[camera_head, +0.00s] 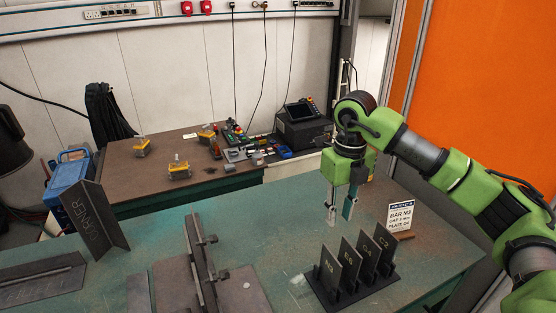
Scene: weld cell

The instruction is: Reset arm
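My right arm (419,153) is green and grey and comes in from the right edge, bent over the green table. Its gripper (340,214) points down above the table, behind the rack of dark plates. Its two fingers are apart, with nothing visible between them. My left gripper is not in view.
A black rack (327,291) holds several upright labelled plates beside a white sign (401,216). Dark metal bars (201,262) stand at the front middle, and an angled "CORNER" plate (92,222) is at left. The green table (265,218) is bare between them. A brown bench (128,184) with tools stands behind.

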